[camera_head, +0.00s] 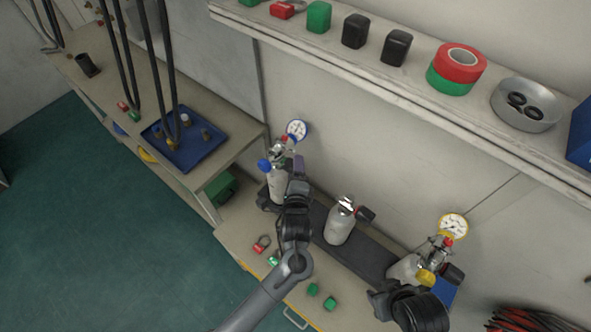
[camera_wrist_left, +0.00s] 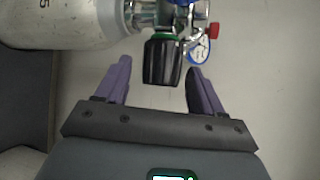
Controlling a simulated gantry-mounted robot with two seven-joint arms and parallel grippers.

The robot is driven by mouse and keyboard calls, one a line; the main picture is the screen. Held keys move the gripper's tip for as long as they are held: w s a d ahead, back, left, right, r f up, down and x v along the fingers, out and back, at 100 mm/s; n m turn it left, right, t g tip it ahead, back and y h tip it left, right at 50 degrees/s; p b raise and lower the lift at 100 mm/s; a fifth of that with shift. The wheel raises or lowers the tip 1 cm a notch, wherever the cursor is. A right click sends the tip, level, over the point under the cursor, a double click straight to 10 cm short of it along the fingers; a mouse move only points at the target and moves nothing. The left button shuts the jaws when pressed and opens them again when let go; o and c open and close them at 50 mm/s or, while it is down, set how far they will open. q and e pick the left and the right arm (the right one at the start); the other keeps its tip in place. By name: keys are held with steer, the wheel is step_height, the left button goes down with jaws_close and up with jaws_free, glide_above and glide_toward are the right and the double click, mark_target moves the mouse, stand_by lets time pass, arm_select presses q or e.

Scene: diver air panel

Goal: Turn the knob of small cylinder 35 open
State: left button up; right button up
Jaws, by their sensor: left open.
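A small pale grey cylinder (camera_head: 276,187) stands at the left end of the dark rack, with a metal valve and a blue-rimmed gauge (camera_head: 297,129). In the left wrist view, the cylinder (camera_wrist_left: 70,22) lies across the top left, and a "5" shows at its edge; the rest of its number is cut off. Its black ribbed knob (camera_wrist_left: 162,62) with a green ring points toward my left gripper (camera_wrist_left: 158,82). The gripper is open, its purple fingers on either side of the knob's end with gaps. The gripper (camera_head: 298,168) partly hides the valve in the head view.
A middle cylinder (camera_head: 340,224) and a right cylinder (camera_head: 404,270) with a yellow-rimmed gauge (camera_head: 453,226) share the rack. Padlocks and green blocks lie in front. A shelf (camera_head: 400,75) overhangs behind. A dark mechanism at lower right appears to be my right arm; its jaws are unclear.

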arm_select(q)
steer(key=shift+w+f, duration=0.1)
steer(key=shift+w, duration=0.4)
steer(key=c, duration=1)
